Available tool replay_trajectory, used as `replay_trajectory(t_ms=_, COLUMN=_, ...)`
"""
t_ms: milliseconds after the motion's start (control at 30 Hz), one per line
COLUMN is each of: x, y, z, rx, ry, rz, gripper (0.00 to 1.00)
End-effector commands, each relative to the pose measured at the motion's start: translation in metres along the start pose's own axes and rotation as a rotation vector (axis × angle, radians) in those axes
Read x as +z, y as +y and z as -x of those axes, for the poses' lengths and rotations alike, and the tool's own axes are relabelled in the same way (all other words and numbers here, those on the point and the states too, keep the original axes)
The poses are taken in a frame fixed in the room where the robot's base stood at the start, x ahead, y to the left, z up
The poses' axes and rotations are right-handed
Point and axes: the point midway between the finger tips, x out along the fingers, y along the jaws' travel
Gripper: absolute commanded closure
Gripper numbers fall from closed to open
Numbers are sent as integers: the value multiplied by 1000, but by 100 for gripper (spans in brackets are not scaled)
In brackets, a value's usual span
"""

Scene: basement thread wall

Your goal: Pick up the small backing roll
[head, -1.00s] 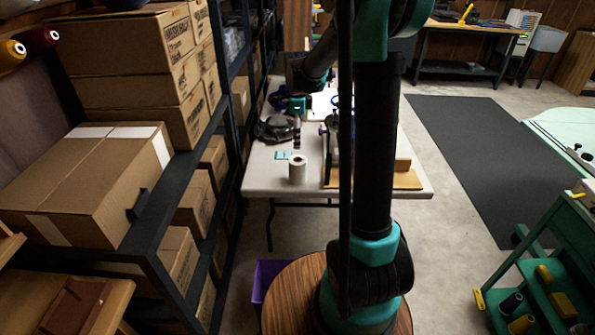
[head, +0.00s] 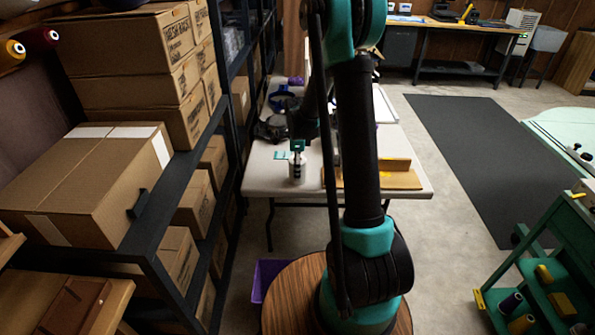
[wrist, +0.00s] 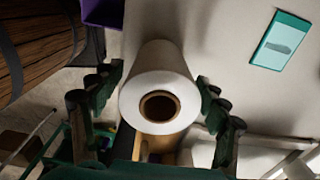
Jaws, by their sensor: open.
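The small backing roll (wrist: 160,84) is a white roll with a brown cardboard core, seen end-on in the wrist view. In the head view the white roll (head: 297,173) stands at the front left of the pale table, its top partly hidden by my gripper. My gripper (wrist: 156,95) is open, with one finger on each side of the roll. A gap shows beside the roll at the left finger; the right finger is close to it, and I cannot tell whether it touches. In the head view my gripper (head: 297,153) is right over the roll.
A teal card (wrist: 282,41) lies on the table (head: 265,185) near the roll. A wooden board (head: 402,180) sits to the right, and dark headgear (head: 271,128) lies behind. Cardboard boxes (head: 85,180) fill the shelf at left. A purple bin (head: 268,278) is on the floor.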

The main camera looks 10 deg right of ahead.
Motion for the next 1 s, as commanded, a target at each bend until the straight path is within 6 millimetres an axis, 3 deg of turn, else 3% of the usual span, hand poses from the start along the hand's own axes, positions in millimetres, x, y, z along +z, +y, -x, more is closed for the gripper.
replay_trajectory(t_ms=100, x=0, y=0, z=-11, rx=0, ry=0, rz=0, gripper=25)
replay_trajectory(t_ms=367, x=0, y=0, z=-13, rx=0, ry=0, rz=0, gripper=25)
replay_trajectory(t_ms=833, x=0, y=0, z=-13, rx=0, ry=0, rz=0, gripper=81)
replay_trajectory(t_ms=1000, x=0, y=0, z=-13, rx=0, ry=0, rz=0, gripper=82)
